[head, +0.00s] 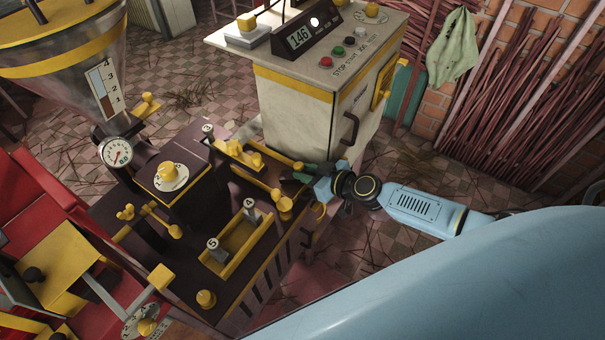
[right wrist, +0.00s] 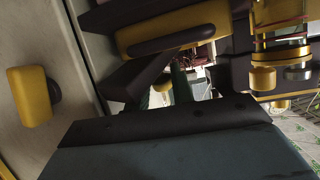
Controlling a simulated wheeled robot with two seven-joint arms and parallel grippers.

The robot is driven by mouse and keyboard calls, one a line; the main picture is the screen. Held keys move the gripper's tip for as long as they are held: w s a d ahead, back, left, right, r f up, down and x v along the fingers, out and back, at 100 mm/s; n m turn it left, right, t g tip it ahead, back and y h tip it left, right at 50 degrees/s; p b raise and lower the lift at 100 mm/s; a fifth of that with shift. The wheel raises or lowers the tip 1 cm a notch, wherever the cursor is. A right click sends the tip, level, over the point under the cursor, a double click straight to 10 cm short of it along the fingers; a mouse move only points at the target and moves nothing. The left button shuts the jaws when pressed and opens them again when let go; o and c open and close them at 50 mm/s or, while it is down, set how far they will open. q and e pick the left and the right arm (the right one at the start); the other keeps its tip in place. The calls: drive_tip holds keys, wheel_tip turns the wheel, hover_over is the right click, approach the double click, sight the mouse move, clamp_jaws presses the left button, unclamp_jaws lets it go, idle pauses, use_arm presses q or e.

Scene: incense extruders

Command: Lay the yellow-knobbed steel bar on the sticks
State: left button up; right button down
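A bar-like piece with a yellow knob (head: 257,160) sits at the far side of the dark machine top; I cannot tell for sure that it is the steel bar. My right gripper (head: 292,175) reaches in from the right, with dark fingers low beside the machine's right edge, close to this piece and a round yellow knob (head: 285,203). Its fingertips are small and partly hidden, so its opening is unclear. The right wrist view shows yellow and dark machine parts close up, including a yellow bar (right wrist: 185,25). I see no sticks on the machine clearly. My left gripper is not in view.
A cream cabinet (head: 300,110) with a display and buttons stands behind my right gripper. A steel hopper (head: 60,85), a gauge (head: 116,152) and a dial box (head: 172,180) crowd the left. A yellow tray (head: 240,240) lies in front. Reddish sticks (head: 520,110) lean on the wall.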

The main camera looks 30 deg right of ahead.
drive_tip(key=shift+w+d+r, duration=0.1)
drive_tip(key=shift+r, duration=0.05)
drive_tip(key=shift+r, duration=0.1)
